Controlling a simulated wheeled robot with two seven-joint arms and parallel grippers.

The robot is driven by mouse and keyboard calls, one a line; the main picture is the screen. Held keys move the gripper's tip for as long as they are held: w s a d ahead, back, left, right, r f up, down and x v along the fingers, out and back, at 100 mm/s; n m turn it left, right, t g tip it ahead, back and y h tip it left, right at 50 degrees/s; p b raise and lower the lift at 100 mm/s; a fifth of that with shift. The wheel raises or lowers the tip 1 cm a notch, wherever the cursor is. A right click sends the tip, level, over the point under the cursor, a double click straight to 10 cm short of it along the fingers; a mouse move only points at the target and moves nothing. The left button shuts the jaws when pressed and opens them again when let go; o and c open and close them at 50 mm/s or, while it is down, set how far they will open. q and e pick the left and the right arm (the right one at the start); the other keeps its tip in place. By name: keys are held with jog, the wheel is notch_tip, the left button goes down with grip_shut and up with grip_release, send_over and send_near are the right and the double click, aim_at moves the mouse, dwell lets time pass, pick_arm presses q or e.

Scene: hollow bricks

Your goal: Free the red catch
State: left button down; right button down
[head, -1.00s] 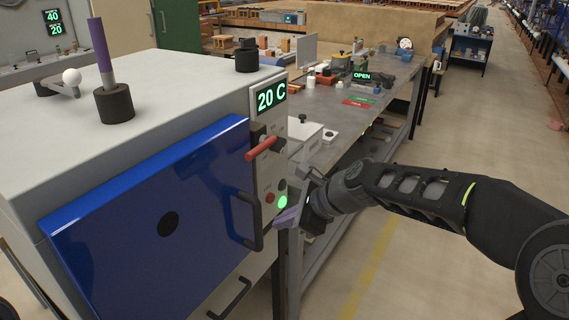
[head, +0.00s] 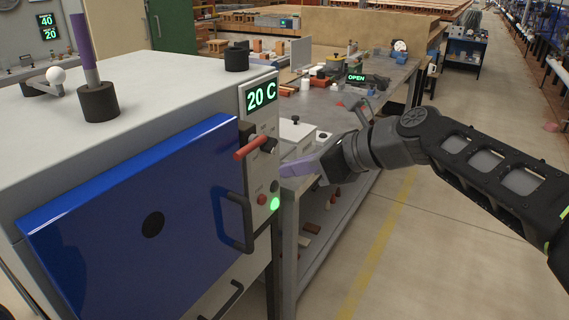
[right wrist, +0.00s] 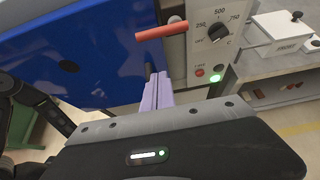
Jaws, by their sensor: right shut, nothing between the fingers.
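The red catch (head: 252,147) is a short red bar on the grey control panel, beside the closed blue door (head: 140,200) of a pale box-shaped oven. It lies nearly level, its left end reaching over the door's edge. In the right wrist view the catch (right wrist: 162,30) is at the top, beyond the fingers. My right gripper (head: 286,172) has purple fingers, shut and empty. It is to the right of the panel and a little lower than the catch, apart from it. The fingers also show in the right wrist view (right wrist: 157,92). My left gripper is out of view.
A black door handle (head: 232,222) sticks out below the catch. The panel has a 20 C display (head: 261,95), a dark knob, a red button and a lit green lamp (head: 274,204). A grey workbench (head: 325,100) with small items stands behind my right arm.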

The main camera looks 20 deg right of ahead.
aim_at(249, 147)
jog(key=w+a+p, duration=0.1)
jog(key=w+a, duration=0.4)
jog(key=w, duration=0.1)
jog(key=shift+w+a+f, duration=0.25)
jog(key=shift+w+f, duration=0.05)
jog(key=shift+f, duration=0.05)
jog(key=shift+p, duration=0.3)
